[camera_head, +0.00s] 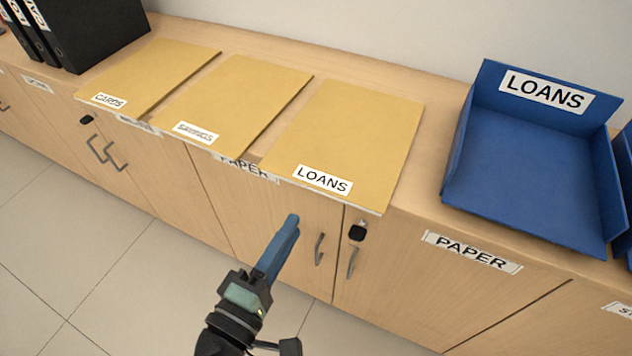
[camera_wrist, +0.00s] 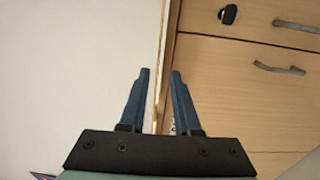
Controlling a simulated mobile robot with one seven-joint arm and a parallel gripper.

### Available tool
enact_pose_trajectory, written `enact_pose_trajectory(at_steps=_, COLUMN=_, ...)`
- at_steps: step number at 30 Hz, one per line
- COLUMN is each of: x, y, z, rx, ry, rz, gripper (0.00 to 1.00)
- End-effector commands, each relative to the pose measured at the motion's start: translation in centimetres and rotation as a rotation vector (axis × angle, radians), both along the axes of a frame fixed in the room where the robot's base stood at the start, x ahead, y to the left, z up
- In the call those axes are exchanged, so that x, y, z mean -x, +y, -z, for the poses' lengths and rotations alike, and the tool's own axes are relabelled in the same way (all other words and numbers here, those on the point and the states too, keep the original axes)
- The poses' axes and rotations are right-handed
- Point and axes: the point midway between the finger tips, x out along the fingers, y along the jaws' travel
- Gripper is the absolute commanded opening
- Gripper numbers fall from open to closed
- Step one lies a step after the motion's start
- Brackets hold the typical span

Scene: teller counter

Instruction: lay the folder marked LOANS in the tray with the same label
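The folder marked LOANS (camera_head: 350,130) is a flat yellow folder lying on the counter. Its label is at its front edge, which reaches slightly over the counter's front edge. The blue tray marked LOANS (camera_head: 525,170) stands on the counter to the right, with its label on the raised back wall. It looks empty. My gripper (camera_head: 291,222) is in front of the cabinet, apart from the folder in the head view. In the wrist view its two blue fingers (camera_wrist: 160,74) are spread with a gap between them, and nothing is held. A thin pale edge runs behind the gap; I cannot tell what it is.
Black binders (camera_head: 90,30) stand at the far left. Another blue tray (camera_head: 627,155) is cut off at the right. Cabinet handles (camera_head: 319,249) stick out near my gripper.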

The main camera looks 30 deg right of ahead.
Motion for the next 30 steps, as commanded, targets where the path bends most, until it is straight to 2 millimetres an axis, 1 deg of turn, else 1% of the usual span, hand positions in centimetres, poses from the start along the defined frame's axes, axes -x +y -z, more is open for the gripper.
enact_pose_trajectory(at_steps=9, x=-2.8, y=-3.7, z=0.0, rx=-0.002, ry=-0.004, rz=0.002, gripper=0.31)
enact_pose_trajectory(at_steps=15, x=-4.5, y=-5.7, z=-0.1, rx=-0.002, ry=-0.005, rz=0.001, gripper=0.31)
enact_pose_trajectory(at_steps=21, x=-5.4, y=-6.9, z=-0.1, rx=-0.003, ry=-0.004, rz=-0.001, gripper=0.31)
enact_pose_trajectory(at_steps=30, x=-5.6, y=-7.2, z=-0.1, rx=-0.002, ry=-0.003, rz=-0.001, gripper=0.31)
